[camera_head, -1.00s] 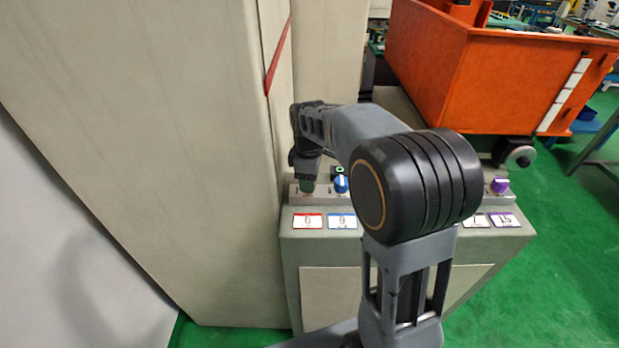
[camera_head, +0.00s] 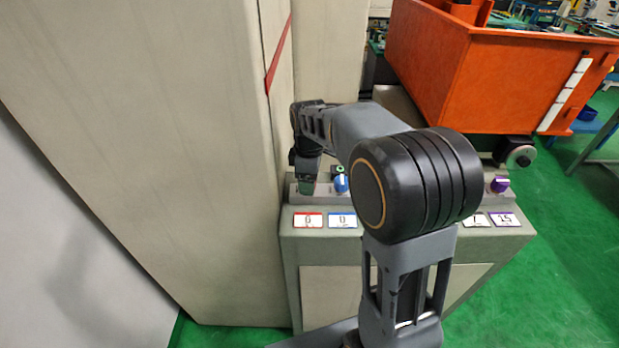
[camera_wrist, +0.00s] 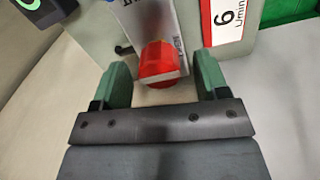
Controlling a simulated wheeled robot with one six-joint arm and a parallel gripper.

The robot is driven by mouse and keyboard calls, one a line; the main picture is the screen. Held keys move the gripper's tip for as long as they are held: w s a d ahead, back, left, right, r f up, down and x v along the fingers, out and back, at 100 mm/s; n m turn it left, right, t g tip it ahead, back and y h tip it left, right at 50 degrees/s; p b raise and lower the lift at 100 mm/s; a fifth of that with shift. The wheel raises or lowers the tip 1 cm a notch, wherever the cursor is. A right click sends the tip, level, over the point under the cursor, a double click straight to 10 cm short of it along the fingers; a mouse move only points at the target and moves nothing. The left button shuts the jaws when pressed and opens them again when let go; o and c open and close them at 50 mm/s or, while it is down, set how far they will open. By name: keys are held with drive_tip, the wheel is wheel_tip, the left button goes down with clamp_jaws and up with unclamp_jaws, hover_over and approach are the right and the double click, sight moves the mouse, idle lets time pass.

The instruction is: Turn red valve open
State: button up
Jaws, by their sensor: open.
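The red valve (camera_wrist: 158,62) is a faceted red knob in the wrist view, on a grey panel. My gripper (camera_wrist: 163,70) is open, with one green finger on each side of the knob. Gaps show between the knob and both fingers, and nothing is gripped. In the head view my gripper (camera_head: 307,184) is at the left end of the control box and hides the red valve. A red-bordered label (camera_head: 308,220) lies on the box below it. It also shows in the wrist view (camera_wrist: 228,20), with a digit and "L/min".
A blue knob (camera_head: 341,183) stands close to the right of my gripper. A purple knob (camera_head: 500,184) is at the box's right end. A tall beige cabinet (camera_head: 150,130) is close on the left. An orange bin (camera_head: 470,80) stands behind.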

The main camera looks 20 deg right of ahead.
wheel_tip(320, 180, up, 14)
idle(0.6)
drive_tip(key=shift+f, duration=0.1)
idle(0.4)
